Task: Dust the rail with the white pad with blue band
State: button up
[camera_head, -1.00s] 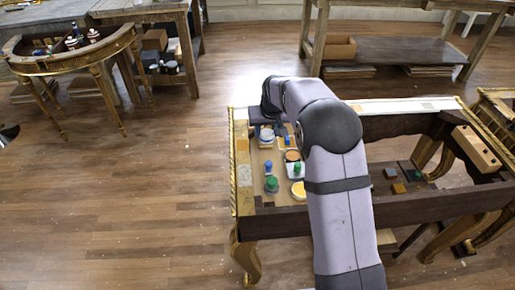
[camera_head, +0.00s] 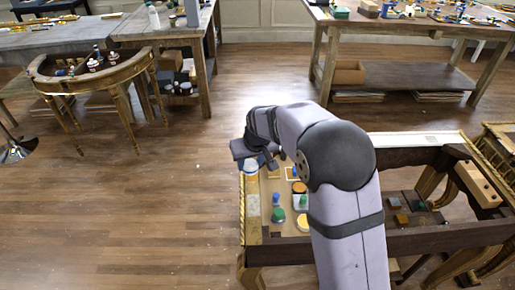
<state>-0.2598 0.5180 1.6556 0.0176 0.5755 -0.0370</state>
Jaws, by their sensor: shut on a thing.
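The white pad with a blue band (camera_head: 251,168) shows just below my gripper (camera_head: 254,158), at the far left end of the console frame. My gripper is shut on the pad; its fingertips are small and partly hidden by the wrist. The pad is over or on the far end of the console's left rail (camera_head: 252,212), a pale wooden strip with a gilt outer edge. I cannot tell whether the pad touches it. An orange-brown patch (camera_head: 251,186) shows on the rail just nearer than the pad.
A dark front bar (camera_head: 440,237) runs along the near side. Open floor lies left.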

jog(key=s+d+f+m, duration=0.1)
jog(key=s+f+m, duration=0.1)
jog(key=s+f, duration=0.3)
jog(key=shift+s+d+f+h+p, duration=0.15)
jog(key=shift+s+d+h+p, duration=0.2)
jog(key=shift+s, duration=0.4)
jog(key=shift+a+m, duration=0.1)
jog(key=shift+m, duration=0.2)
notch_tip(320, 180, down, 3)
jog(key=b, duration=0.2)
jog(key=shift+f+b, duration=0.2)
jog(key=shift+b, duration=0.1)
dwell(0.4)
